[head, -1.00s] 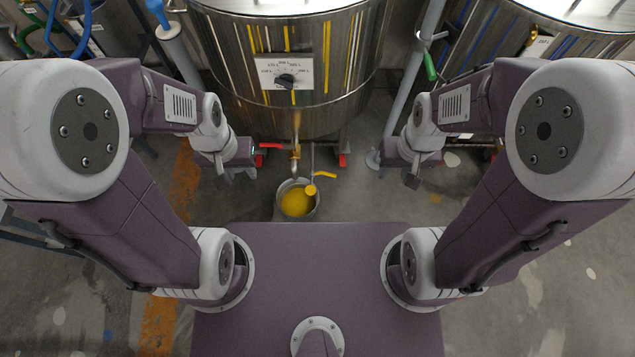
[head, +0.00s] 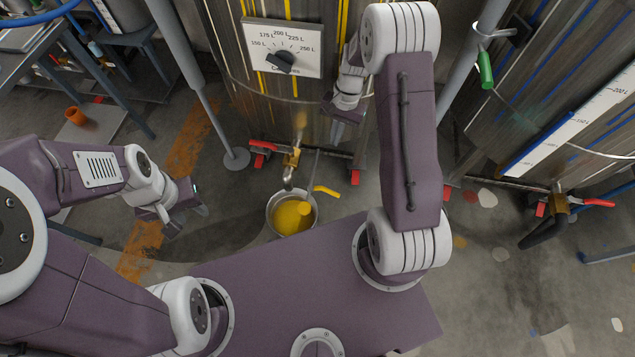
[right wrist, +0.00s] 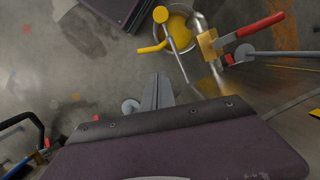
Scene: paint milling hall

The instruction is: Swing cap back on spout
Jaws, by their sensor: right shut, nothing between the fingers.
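The spout (head: 289,176) hangs from a brass valve at the tank's foot; it also shows in the right wrist view (right wrist: 199,22). The yellow round cap (head: 304,209) is off to the side of the spout, with a yellow handle (head: 326,191) on its grey rod. In the right wrist view the cap (right wrist: 160,14) and handle (right wrist: 152,47) lie beyond my fingers. My right gripper (right wrist: 157,78) is shut and empty, apart from the handle. In the head view it (head: 336,130) is near the tank, above the valve. My left gripper (head: 186,219) is open and empty, left of the bucket.
A metal bucket (head: 270,222) of yellow paint stands below the spout. The valve has a red lever (right wrist: 260,25). A grey post (head: 205,100) stands left of the tank. An orange cup (head: 75,116) and another tank's valve (head: 560,203) are farther off.

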